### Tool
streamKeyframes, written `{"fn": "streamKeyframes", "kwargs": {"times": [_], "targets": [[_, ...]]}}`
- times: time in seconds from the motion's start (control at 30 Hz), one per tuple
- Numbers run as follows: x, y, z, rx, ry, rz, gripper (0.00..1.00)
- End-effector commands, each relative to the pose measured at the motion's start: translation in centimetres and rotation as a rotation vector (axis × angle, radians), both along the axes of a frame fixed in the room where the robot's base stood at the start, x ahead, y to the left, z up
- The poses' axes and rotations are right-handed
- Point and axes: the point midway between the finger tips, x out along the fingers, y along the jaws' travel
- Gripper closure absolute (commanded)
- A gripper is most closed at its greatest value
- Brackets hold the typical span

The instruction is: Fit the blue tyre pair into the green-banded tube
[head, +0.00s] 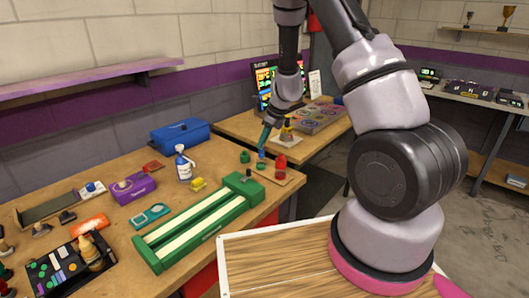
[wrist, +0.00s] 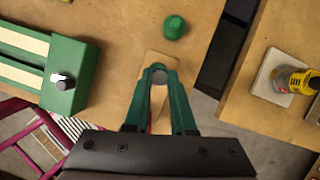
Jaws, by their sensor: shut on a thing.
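My gripper (head: 264,142) points down over the far right end of the near table. It is shut on a small piece that looks like the blue tyre pair (head: 261,155). In the wrist view my green fingers (wrist: 158,77) close around its round greyish top (wrist: 159,75), above a pale wooden board (wrist: 152,58). I cannot tell whether the piece touches the board. A short green round piece (head: 245,157) stands beside it on the table and also shows in the wrist view (wrist: 175,27). I cannot make out which thing is the green-banded tube.
A red piece (head: 281,162) stands just right of my gripper. A long green slot track (head: 200,226) lies to the left. A spray bottle (head: 184,166) and a blue case (head: 181,136) stand behind. A second table (head: 235,123) lies beyond a gap, with a yellow-and-grey item (wrist: 292,80).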

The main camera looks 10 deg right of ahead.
Motion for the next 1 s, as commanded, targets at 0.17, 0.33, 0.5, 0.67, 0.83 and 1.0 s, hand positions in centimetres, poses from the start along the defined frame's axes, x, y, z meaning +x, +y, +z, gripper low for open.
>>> {"fn": "streamKeyframes", "kwargs": {"times": [0.17,0.33,0.5,0.67,0.83,1.0], "targets": [[0.0,0.0,-2.3,0.001,0.003,-0.002,1.00],[0.0,0.0,-3.9,0.000,0.000,0.001,1.00],[0.0,0.0,-3.9,0.000,-0.001,0.002,1.00],[0.0,0.0,-4.2,0.000,0.000,0.000,1.00],[0.0,0.0,-4.2,0.001,-0.001,0.000,0.47],[0.0,0.0,-4.2,0.001,-0.001,0.000,0.47]]}}
